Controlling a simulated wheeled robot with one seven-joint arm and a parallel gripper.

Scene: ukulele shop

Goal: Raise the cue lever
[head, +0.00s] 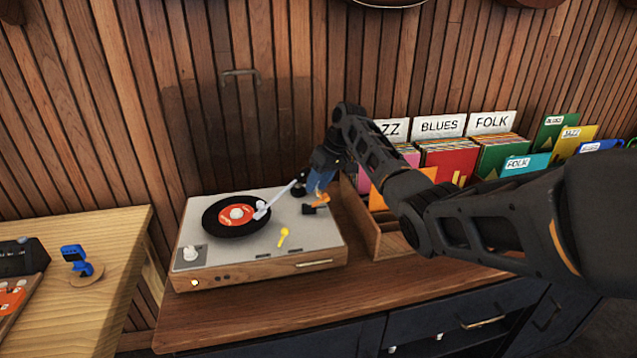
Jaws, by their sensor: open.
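The record player (318,240) stands on the wooden cabinet, with a black record (222,228) with an orange label on its platter. The white tonearm (278,198) reaches from the back right, its head over the record's label area. A small yellow lever (283,236), which looks like the cue lever, is on the deck right of the record; its tilt is too small to judge. My gripper (317,205) is open above the deck's back right corner, behind and right of the yellow lever and apart from it.
A wooden record crate (386,243) with sleeves and genre cards stands close to the player's right side, under my arm. A wooden table (118,238) with a blue clip-like item (76,258) is at left. The cabinet top (250,328) in front is clear.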

